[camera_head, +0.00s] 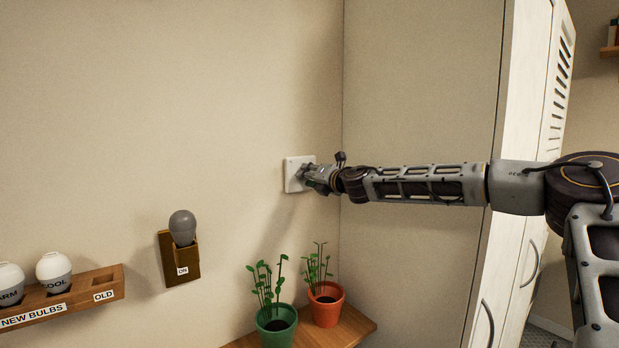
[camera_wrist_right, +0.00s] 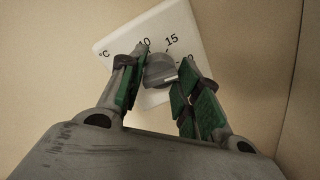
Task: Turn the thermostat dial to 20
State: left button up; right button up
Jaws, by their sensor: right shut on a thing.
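The thermostat (camera_head: 291,176) is a white square plate on the wall near the corner. In the right wrist view the plate (camera_wrist_right: 185,22) looks tilted and carries "°C", "10" and "15"; another number at the right is partly hidden by a finger. The round grey dial (camera_wrist_right: 160,72) sits between the green-padded fingers of my right gripper (camera_wrist_right: 161,62), which is shut on it. A pale mark shows on the dial's lower right, towards the partly hidden number; its exact reading is unclear. In the head view the right gripper (camera_head: 310,178) covers the dial. My left gripper is not in view.
A tall cabinet (camera_head: 420,90) stands to the right of the thermostat. Below are a green pot (camera_head: 277,328) and an orange pot (camera_head: 326,309) with plants on a wooden shelf (camera_head: 352,328). Left are a wall-mounted grey bulb (camera_head: 182,226) and a bulb rack (camera_head: 80,293).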

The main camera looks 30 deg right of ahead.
jog(key=o, duration=1)
jog(key=shift+o, duration=0.2)
jog(key=shift+s, duration=0.25)
jog(key=s, duration=1.1)
jog(key=shift+s+d+r, duration=0.2)
jog(key=shift+r, duration=0.15)
dwell(0.6)
